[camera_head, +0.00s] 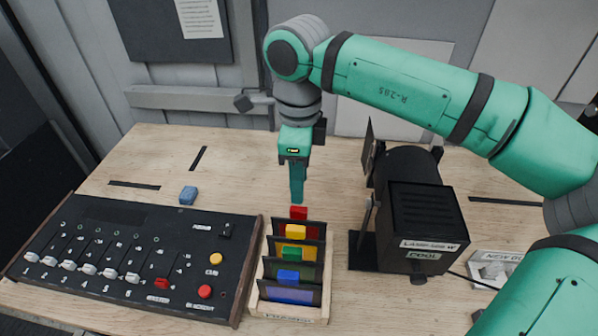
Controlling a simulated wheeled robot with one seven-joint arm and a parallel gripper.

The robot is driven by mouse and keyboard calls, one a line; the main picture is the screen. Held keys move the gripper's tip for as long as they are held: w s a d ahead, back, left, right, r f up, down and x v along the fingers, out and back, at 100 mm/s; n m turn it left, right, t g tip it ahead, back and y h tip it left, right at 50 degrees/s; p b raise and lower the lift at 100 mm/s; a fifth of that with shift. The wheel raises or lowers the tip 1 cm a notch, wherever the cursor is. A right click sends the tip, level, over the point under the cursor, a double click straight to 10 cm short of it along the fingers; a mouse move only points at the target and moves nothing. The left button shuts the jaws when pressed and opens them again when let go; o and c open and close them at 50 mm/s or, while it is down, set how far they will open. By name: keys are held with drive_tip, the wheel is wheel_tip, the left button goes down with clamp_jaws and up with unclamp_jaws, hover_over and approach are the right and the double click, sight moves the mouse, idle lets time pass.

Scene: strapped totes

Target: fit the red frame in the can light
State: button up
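The red frame (299,230) is a dark gel frame with a red tab on top. It stands at the back of a wooden rack (288,312), behind frames with yellow, green and blue tabs. My gripper (296,198) points down just above and behind the red tab. Its fingers overlap in this view, so I cannot tell their gap or whether they touch the tab. The black can light (425,225) stands right of the rack, with dark flaps on its left side. Its front opening is hidden from this angle.
A control desk (130,255) with sliders and buttons fills the left front. A pale labelled tray (492,268) is at right, partly covered by my arm. Bare wood lies between desk and lamp behind the rack.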

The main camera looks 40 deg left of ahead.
sight(299, 209)
wheel_tip(299, 209, down, 9)
drive_tip(key=shift+r, duration=0.15)
drive_tip(key=shift+f, duration=0.45)
drive_tip(key=shift+s+a, duration=0.1)
clamp_jaws()
drive_tip(key=shift+r, duration=3.05)
